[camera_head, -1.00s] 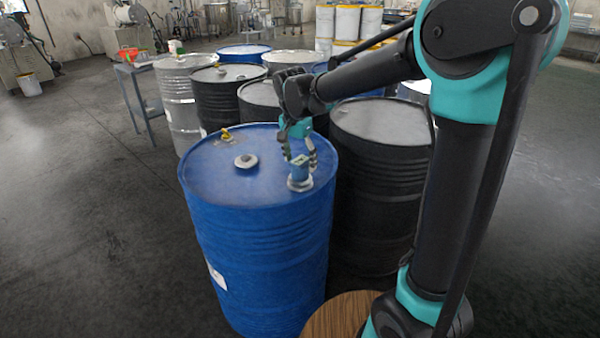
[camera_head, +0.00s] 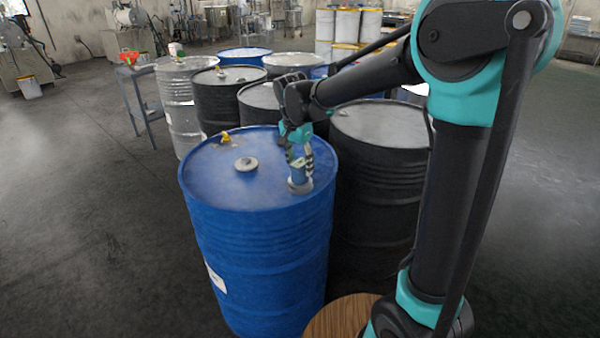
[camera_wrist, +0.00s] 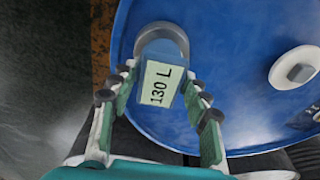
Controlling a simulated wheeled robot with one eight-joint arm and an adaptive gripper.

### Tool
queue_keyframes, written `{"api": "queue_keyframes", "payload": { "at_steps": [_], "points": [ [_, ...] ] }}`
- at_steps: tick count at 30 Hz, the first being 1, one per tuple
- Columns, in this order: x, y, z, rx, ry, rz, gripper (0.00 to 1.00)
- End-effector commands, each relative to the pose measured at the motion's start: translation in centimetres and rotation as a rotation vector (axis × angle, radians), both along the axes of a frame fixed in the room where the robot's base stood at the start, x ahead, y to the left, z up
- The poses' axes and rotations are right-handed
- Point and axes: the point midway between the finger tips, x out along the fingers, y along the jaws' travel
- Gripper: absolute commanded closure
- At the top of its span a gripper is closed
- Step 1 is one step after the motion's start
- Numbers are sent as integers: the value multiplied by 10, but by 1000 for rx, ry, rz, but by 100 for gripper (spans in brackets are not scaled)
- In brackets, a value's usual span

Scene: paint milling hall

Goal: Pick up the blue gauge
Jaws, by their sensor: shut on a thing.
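The blue gauge (camera_head: 299,176) stands upright on the lid of the blue drum (camera_head: 225,190), close to its right edge. In the wrist view the gauge (camera_wrist: 172,45) has a round grey base end and a pale label reading "130 L". My gripper (camera_head: 300,161) is above the gauge and reaches down over it. In the wrist view its fingers (camera_wrist: 163,82) lie on both sides of the gauge and are shut on it. The gauge's base appears still at the lid; I see no clear gap under it.
A grey round cap (camera_head: 246,164) and a small yellow fitting (camera_head: 225,138) are on the same lid. Black drums (camera_head: 383,160) stand close behind and to the right. A small grey table (camera_head: 140,90) is at the back left. The floor at left is clear.

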Motion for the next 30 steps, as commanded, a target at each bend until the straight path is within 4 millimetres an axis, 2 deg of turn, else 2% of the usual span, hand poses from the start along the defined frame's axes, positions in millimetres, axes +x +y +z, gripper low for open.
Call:
{"api": "queue_keyframes", "payload": {
  "at_steps": [5, 11, 14, 24, 30],
  "points": [
    [0, 0, 3, 0, 0, 0, 98],
    [0, 0, 22, 0, 0, 0, 98],
    [0, 0, 41, 0, 0, 0, 98],
    [0, 0, 135, 0, 0, 0, 98],
    [0, 0, 175, 0, 0, 0, 98]
  ]
}}
